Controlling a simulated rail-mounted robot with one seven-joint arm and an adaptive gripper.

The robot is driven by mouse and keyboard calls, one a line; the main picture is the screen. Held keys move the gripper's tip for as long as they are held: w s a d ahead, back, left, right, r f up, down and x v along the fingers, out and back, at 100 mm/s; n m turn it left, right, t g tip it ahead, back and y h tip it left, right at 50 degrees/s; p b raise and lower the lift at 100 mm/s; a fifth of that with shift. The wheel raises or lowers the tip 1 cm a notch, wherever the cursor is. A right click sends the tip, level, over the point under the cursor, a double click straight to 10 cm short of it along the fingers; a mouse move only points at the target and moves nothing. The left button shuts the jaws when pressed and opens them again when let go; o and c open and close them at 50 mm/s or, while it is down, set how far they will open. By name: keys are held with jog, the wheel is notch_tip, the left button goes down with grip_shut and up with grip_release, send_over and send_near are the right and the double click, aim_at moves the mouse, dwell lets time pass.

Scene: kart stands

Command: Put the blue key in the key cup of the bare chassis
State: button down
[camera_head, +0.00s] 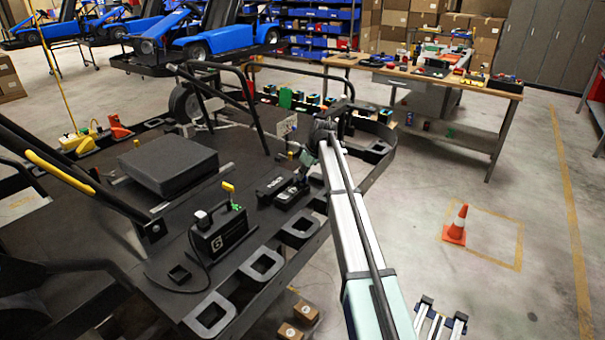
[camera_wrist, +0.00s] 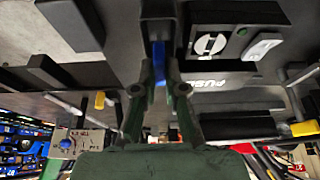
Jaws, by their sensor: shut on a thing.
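My gripper (camera_wrist: 160,82) is shut on the blue key (camera_wrist: 158,60), a narrow blue piece between the fingertips in the wrist view. The key's far end meets a small dark square holder (camera_wrist: 157,28), which looks like a cup. I cannot tell whether the key is inside it or in front of it. In the head view my gripper (camera_head: 304,162) is low over the right part of the bare black chassis (camera_head: 205,170), by a black unit (camera_head: 285,190). The key is too small to make out there. A small open black cup (camera_head: 180,273) stands on the near deck.
A black box with a yellow-topped switch (camera_head: 222,235) stands on the deck, left of my arm. A flat dark pad (camera_head: 168,163) and upright black tubes (camera_head: 255,100) are farther back. A workbench (camera_head: 425,78) with parts is behind. The floor around the orange cone (camera_head: 456,226) is clear.

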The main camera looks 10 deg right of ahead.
jog(key=c, duration=1.2)
grip_release()
jog(key=shift+o, duration=0.2)
jog(key=v, duration=1.2)
jog(key=shift+a, duration=0.1)
